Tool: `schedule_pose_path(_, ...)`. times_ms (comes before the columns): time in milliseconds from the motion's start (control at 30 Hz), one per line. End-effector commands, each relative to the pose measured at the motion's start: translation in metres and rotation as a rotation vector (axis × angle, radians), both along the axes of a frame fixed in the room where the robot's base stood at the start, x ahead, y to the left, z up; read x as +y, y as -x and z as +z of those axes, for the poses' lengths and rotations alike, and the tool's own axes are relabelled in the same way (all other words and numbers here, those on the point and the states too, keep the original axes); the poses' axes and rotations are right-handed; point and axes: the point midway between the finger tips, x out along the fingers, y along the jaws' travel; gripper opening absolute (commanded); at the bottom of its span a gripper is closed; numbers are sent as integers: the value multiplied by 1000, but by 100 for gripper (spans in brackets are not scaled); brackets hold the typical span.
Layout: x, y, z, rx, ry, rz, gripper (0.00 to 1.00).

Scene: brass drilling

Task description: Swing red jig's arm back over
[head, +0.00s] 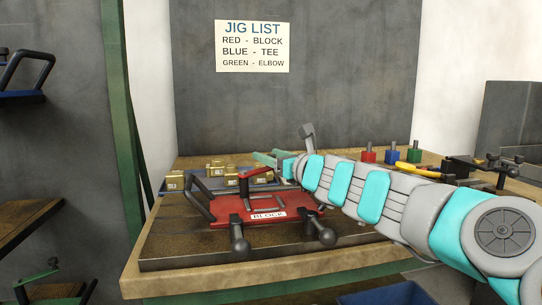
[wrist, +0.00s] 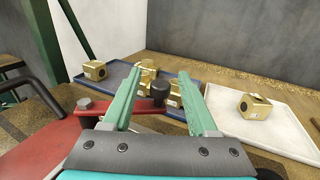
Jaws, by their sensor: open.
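The red jig (head: 235,207), labelled BLOCK, stands on a dark plate on the bench in the head view. Its red arm (head: 258,174) is at the back of the jig, and the arm also shows in the wrist view (wrist: 112,108) with a bolt at its left end. A black knob (wrist: 160,93) stands up at the arm's right end, between my fingers in the picture. My gripper (head: 266,156) is open above the back of the jig, and its teal fingers show in the wrist view (wrist: 161,75). I cannot tell whether they touch the knob.
A blue tray (wrist: 120,82) with several brass parts lies behind the jig. A white tray (wrist: 225,122) with one brass block (wrist: 255,106) is to the right. Black handles (head: 240,243) stick out at the jig's front. Red, blue and green blocks (head: 391,156) stand at the back right.

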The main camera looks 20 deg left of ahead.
Motion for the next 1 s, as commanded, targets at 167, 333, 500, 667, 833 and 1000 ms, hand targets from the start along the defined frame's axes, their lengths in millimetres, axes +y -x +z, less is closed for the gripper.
schedule_pose_path(167, 0, 0, 0, 0, 0, 0, 59)
schedule_pose_path(333, 0, 0, 0, 0, 0, -1, 46)
schedule_pose_path(500, 0, 0, 0, 0, 0, -1, 27)
schedule_pose_path(667, 0, 0, 0, -1, -1, -1, 9)
schedule_pose_path(833, 0, 0, 0, 0, 0, -1, 0)
schedule_pose_path(1000, 0, 0, 0, 0, 0, 0, 0)
